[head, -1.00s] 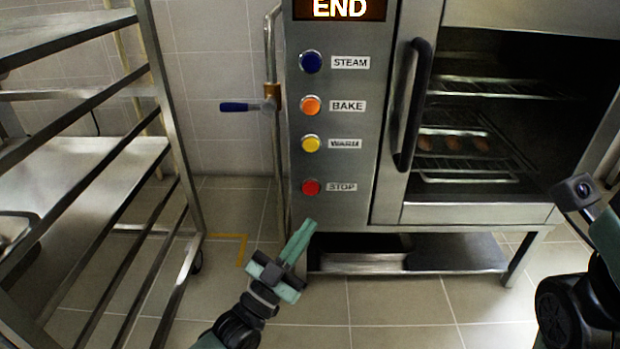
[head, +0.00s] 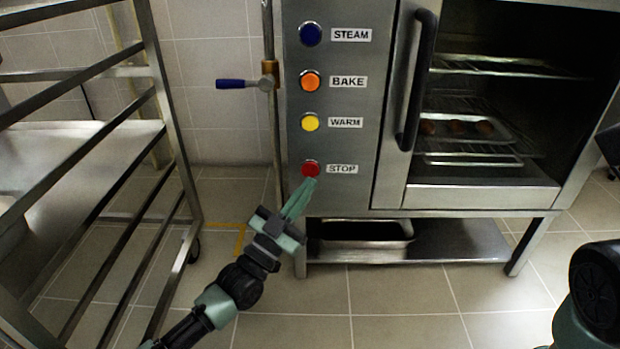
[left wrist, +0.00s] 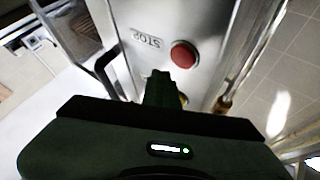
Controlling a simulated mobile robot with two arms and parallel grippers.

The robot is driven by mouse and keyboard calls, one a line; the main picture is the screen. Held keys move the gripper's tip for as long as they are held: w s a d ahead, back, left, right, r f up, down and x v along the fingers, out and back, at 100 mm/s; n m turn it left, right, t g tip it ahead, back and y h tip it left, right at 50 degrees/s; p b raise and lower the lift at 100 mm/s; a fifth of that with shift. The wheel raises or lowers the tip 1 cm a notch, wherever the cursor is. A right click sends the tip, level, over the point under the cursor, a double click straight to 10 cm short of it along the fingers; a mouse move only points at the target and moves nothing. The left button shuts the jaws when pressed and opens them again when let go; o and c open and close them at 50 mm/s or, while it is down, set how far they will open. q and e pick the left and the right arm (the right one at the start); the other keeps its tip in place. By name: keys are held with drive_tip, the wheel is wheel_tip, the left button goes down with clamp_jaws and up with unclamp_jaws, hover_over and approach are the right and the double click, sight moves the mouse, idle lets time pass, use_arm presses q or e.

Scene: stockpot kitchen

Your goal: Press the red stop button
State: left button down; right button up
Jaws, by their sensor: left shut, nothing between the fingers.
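The red stop button (head: 310,169) is the lowest of the round buttons on the oven's steel panel, left of its STOP label (head: 342,169). My left gripper (head: 313,181) is shut and empty, with its tips just below the red button in the head view. In the left wrist view the red button (left wrist: 183,54) shows beyond the shut fingers (left wrist: 160,78), a little up and right of their tips. I cannot tell whether the tips touch the button or panel. My right gripper is out of view; only part of my right arm shows at the lower right.
Above are the yellow WARM (head: 310,122), orange BAKE (head: 310,81) and blue STEAM (head: 310,34) buttons. The oven door handle (head: 416,80) is to the right. A blue-handled valve (head: 231,84) on a pipe and a metal rack (head: 172,110) stand left. Floor below is clear.

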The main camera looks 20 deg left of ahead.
sight(316, 166)
use_arm(q)
drive_tip(key=shift+w+a+r, duration=0.1)
drive_tip(key=shift+w+a, duration=0.15)
drive_tip(key=shift+w, duration=0.55)
drive_tip(key=shift+w, duration=0.1)
idle(1.4)
drive_tip(key=shift+w+a, duration=0.1)
drive_tip(key=shift+w, duration=0.2)
drive_tip(key=shift+w+a, duration=0.1)
drive_tip(key=shift+w, duration=0.3)
idle(0.7)
drive_tip(key=shift+s+d+p, duration=0.2)
drive_tip(key=shift+s+p, duration=0.3)
drive_tip(key=shift+s, duration=0.35)
